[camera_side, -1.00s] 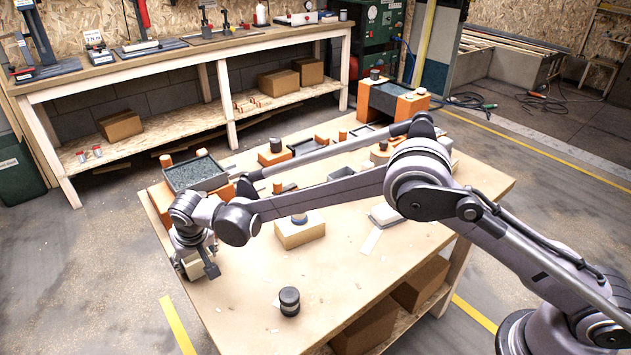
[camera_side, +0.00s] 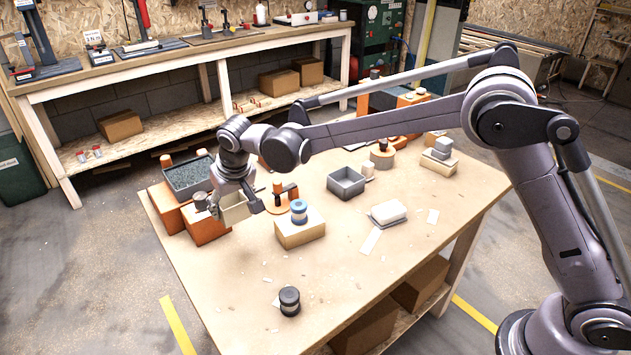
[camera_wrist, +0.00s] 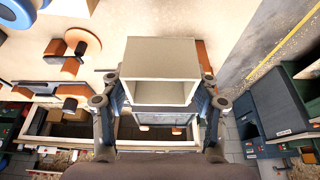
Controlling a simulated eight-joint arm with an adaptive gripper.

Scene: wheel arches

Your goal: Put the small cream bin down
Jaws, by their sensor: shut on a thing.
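The small cream bin (camera_side: 234,211) is a square, open-topped box. My gripper (camera_side: 232,203) is shut on it and holds it near the left end of the table, close to an orange block (camera_side: 206,228). In the wrist view the cream bin (camera_wrist: 160,68) sits between the two fingers of my gripper (camera_wrist: 160,98), with its opening seen from the side. From the side view I cannot tell whether its base touches anything.
A grey tray of dark granules (camera_side: 188,177) rests on orange blocks behind the bin. A pale block with a blue-banded cylinder (camera_side: 299,212) stands to the right. A grey open bin (camera_side: 346,183) is farther right.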

